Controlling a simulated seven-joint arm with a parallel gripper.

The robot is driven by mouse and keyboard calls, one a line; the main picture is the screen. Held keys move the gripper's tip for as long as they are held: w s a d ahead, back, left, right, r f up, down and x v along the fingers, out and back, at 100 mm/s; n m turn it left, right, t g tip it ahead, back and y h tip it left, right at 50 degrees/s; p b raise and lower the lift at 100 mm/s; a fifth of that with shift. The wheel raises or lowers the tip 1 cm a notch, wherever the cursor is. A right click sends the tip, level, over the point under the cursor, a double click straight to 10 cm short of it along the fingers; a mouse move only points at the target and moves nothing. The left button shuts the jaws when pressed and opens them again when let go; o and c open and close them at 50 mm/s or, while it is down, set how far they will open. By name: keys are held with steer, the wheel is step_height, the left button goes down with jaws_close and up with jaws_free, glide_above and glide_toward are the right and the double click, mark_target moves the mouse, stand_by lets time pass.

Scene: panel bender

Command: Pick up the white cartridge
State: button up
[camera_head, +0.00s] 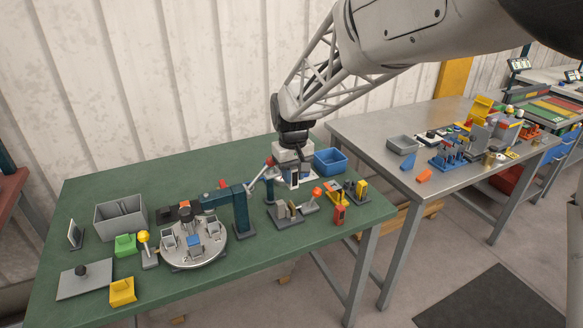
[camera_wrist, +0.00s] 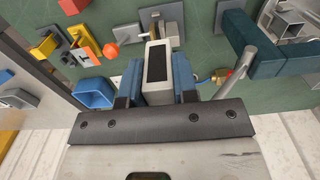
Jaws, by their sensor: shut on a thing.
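The white cartridge (camera_wrist: 158,65) is a small upright block with a dark inset face in the wrist view. My gripper (camera_wrist: 158,80) has a blue finger on each side of it and is shut on it. In the head view my gripper (camera_head: 293,178) is above the green table near its right part, and the cartridge shows small and partly hidden between the fingers. I cannot tell from these views how far the cartridge is above the table.
A blue bin (camera_head: 330,161) stands close behind and right of my gripper. A teal post with an arm (camera_head: 240,210) and a round turntable (camera_head: 194,250) stand to the left. Yellow and red blocks (camera_head: 340,214) lie to the right. The table's front left holds a grey plate (camera_head: 85,281).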

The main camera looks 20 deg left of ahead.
steer(key=shift+s+d+r, duration=0.1)
steer(key=shift+s+d, duration=0.1)
steer(key=shift+s, duration=0.1)
steer(key=shift+w, duration=0.1)
stand_by(0.5)
steer(key=w+d+f, duration=0.2)
steer(key=w+d, duration=0.2)
steer(key=w, duration=0.4)
steer(key=w+d+f, duration=0.3)
steer(key=w+d, duration=0.1)
steer(key=w, duration=0.5)
steer(key=w+d+f, duration=0.3)
steer(key=w+d, duration=0.1)
steer(key=w, duration=0.5)
steer(key=shift+d, duration=0.25)
steer(key=shift+f, duration=0.2)
steer(key=shift+f, duration=3.05)
steer(key=shift+f, duration=0.75)
